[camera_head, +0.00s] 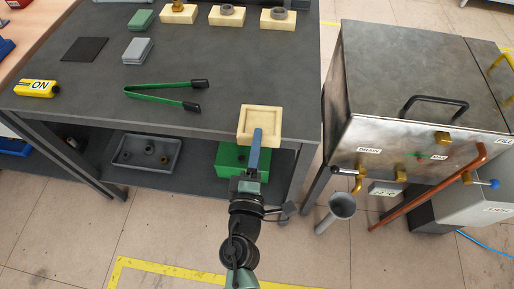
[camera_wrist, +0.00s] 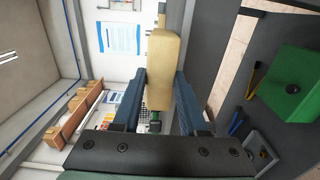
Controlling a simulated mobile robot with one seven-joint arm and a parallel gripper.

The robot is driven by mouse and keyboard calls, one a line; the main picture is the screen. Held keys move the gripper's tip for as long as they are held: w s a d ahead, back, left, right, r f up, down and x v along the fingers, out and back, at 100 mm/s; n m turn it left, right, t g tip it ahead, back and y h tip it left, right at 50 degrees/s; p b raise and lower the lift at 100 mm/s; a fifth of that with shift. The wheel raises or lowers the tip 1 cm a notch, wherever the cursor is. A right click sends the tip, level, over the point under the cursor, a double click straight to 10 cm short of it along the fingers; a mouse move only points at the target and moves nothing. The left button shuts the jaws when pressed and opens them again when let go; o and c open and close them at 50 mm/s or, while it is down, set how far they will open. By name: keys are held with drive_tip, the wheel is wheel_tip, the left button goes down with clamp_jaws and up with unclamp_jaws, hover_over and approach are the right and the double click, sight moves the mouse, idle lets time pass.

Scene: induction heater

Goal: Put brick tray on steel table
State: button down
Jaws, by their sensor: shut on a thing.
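The brick tray (camera_head: 261,123) is a pale cream, shallow square tray. In the head view it is at the front right edge of the dark steel table (camera_head: 210,70), overlapping the edge in the picture. My gripper (camera_head: 255,152) is shut on the near side of the tray. In the wrist view the tray (camera_wrist: 165,66) shows edge-on between the two blue fingers (camera_wrist: 155,100). I cannot tell whether the tray touches the tabletop or hangs just above it.
Green tongs (camera_head: 165,97) lie left of the tray, and a yellow ON device (camera_head: 37,88) lies at the far left. Several cream blocks (camera_head: 178,14) stand along the back. A green box (camera_head: 232,160) is on the lower shelf. A metal tank (camera_head: 420,90) stands right. The table's right middle is clear.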

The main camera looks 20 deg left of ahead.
drive_tip(key=shift+f, duration=0.2)
drive_tip(key=shift+c, duration=2.2)
unclamp_jaws()
drive_tip(key=shift+r, duration=0.15)
drive_tip(key=b+v, duration=0.3)
drive_tip(key=v, duration=0.9)
drive_tip(key=shift+r, duration=0.1)
